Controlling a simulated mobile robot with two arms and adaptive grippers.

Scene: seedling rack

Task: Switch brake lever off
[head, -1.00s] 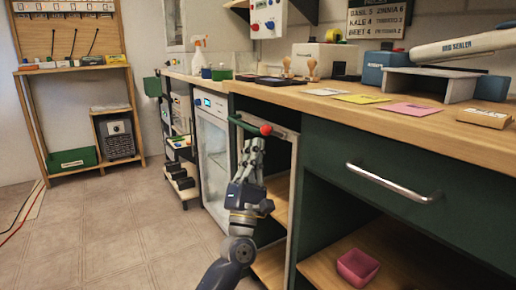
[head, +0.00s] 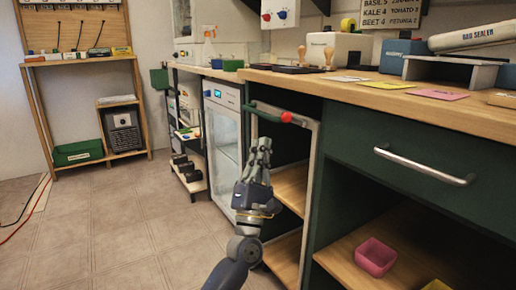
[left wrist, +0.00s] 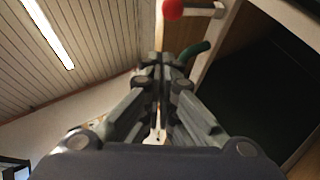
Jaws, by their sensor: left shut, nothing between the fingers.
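The brake lever (head: 266,110) is a green bar with a red ball knob (head: 286,117) at its right end. It sits at the top of a pale upright frame under the wooden counter. My left gripper (head: 262,143) is shut and empty, fingers pointing up, just below and left of the knob in the head view, apart from it in the picture. In the left wrist view the red knob (left wrist: 173,9) shows at the top edge, beyond the shut fingertips (left wrist: 162,60). A green end (left wrist: 194,50) shows right of them. My right gripper is not in view.
A glass-door cabinet (head: 222,150) stands left of the frame. A green drawer front with a metal handle (head: 424,166) is to the right, above a shelf with a pink bin (head: 376,256). Tiled floor (head: 125,225) is free on the left.

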